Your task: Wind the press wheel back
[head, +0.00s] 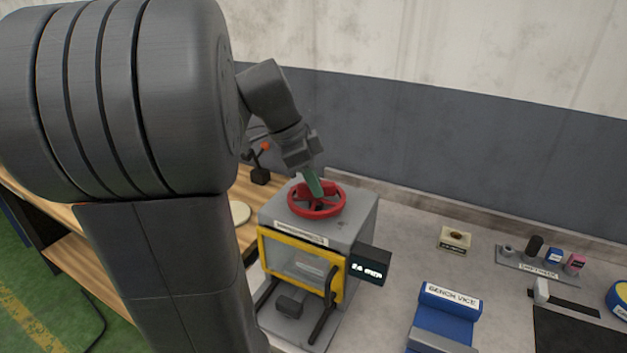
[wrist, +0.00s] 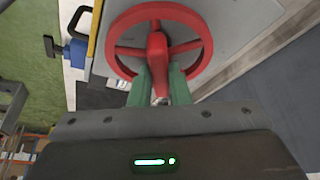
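The red press wheel (head: 316,209) lies flat on top of a grey press box (head: 350,231), with a raised red bar across its middle. In the wrist view the wheel (wrist: 117,27) fills the upper middle, with the bar (wrist: 157,48) pointing toward me. My gripper (head: 314,188) reaches down from above onto the wheel's middle. Its green fingers (wrist: 160,80) stand on either side of the bar, close against it, and look shut on it. The fingertips' exact contact is partly hidden.
A yellow-framed window (head: 262,252) and a dark display (head: 369,268) reading in mm are on the press. A blue bench vice (head: 446,308) and a rack of small items (head: 541,265) stand to the right. A wall (head: 480,130) runs behind.

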